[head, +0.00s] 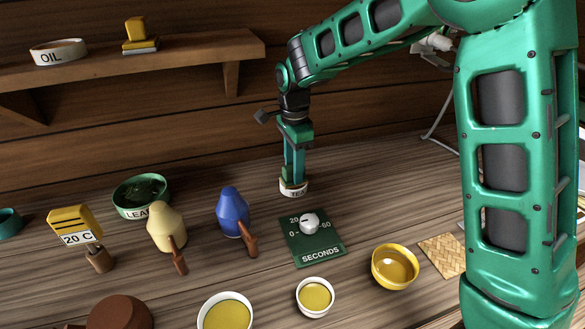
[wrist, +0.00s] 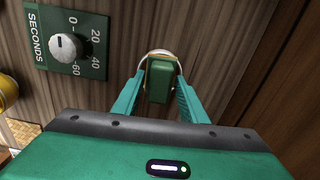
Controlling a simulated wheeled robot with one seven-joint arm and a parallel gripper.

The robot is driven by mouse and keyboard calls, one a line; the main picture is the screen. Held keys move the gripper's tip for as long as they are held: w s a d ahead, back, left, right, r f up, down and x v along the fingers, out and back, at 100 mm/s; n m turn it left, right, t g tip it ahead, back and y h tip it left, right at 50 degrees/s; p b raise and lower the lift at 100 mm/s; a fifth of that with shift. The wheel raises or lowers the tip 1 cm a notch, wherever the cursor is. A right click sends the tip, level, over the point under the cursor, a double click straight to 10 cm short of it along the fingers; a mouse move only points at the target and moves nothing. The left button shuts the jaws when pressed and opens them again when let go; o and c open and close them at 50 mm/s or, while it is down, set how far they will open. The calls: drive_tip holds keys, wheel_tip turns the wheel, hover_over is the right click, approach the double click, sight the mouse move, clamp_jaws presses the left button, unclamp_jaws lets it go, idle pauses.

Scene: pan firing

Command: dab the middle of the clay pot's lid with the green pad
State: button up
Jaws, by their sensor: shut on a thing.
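My gripper (head: 293,180) points straight down at the back middle of the table. In the wrist view its two fingers close on the green pad (wrist: 160,78), a small block with rounded edges. I cannot tell whether the pad touches the dish's bottom. The brown clay pot (head: 120,312) is at the bottom left of the head view, cut off by the frame edge, far from my gripper.
Between gripper and pot stand a blue bottle (head: 231,212), a cream bottle (head: 165,226) and a white bowl (head: 225,312) of yellow liquid. A green dial board (head: 314,250), a smaller white bowl (head: 315,298) and a yellow bowl (head: 394,267) are in front. A shelf (head: 190,55) hangs behind.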

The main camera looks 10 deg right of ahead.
idle(0.3)
drive_tip(key=shift+r, duration=3.45)
